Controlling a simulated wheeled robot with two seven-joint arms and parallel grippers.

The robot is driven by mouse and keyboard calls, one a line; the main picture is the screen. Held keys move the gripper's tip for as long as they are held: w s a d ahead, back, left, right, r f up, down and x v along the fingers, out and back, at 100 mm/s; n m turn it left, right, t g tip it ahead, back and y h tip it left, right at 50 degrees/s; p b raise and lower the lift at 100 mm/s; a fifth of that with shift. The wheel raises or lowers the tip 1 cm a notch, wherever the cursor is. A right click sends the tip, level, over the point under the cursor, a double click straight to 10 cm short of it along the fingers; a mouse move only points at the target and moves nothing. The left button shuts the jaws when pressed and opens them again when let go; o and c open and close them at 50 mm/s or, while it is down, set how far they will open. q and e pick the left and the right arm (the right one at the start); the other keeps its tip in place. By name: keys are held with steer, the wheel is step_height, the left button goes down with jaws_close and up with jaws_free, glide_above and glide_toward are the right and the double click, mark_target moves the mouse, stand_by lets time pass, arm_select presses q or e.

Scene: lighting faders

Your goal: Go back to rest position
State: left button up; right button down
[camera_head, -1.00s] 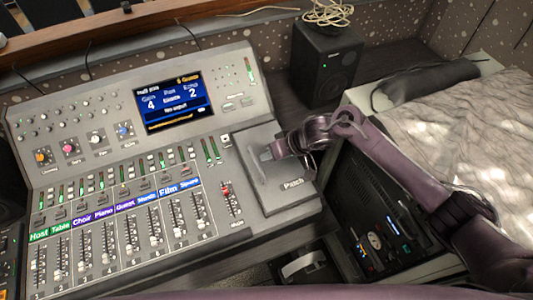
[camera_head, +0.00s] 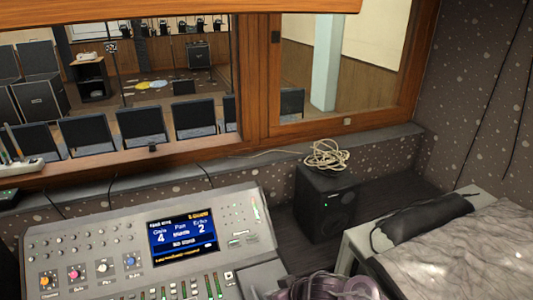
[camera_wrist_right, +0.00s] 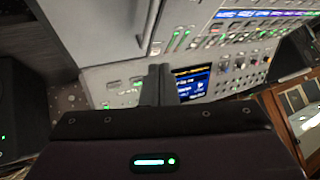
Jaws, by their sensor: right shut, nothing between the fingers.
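The mixing console (camera_head: 110,235) shows its lit screen (camera_head: 182,236) and upper knobs in the head view; its lower faders are cut off by the bottom edge. My right arm (camera_head: 335,286) shows only in part at the bottom edge, right of the console. In the right wrist view my right gripper (camera_wrist_right: 160,75) is shut and empty. Its fingers overlap the picture of the console (camera_wrist_right: 130,84), beside the lit screen (camera_wrist_right: 193,82); I cannot tell the gap to it. My left gripper is out of view.
A black speaker (camera_head: 325,203) with a coiled cable (camera_head: 326,154) on top stands right of the console. A table with a grey crumpled cover (camera_head: 470,250) and a dark bag (camera_head: 420,220) is at the right. A wooden window frame (camera_head: 258,80) runs behind.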

steer(key=s+d+r+m+g+h, duration=0.15)
steer(key=s+d+r+h, duration=0.25)
steer(key=s+d, duration=0.55)
steer(key=s+d+r+m+h, duration=0.3)
steer(key=s+d, duration=0.5)
steer(key=s, duration=0.3)
step_height(320, 180, down, 39)
steer(key=s+g+b, duration=0.2)
steer(key=b, duration=0.6)
steer(key=s+d+f+b, duration=0.1)
steer(key=s+f+b, duration=0.2)
steer(key=s+f, duration=0.6)
steer(key=s+d+f+b, duration=0.2)
steer(key=s+f+b, duration=0.1)
steer(key=s+f, duration=0.7)
step_height(320, 180, down, 5)
steer(key=shift+s+d+r+g, duration=0.2)
steer(key=shift+s+d+g, duration=0.05)
steer(key=shift+d+g, duration=0.1)
steer(key=shift+n, duration=0.25)
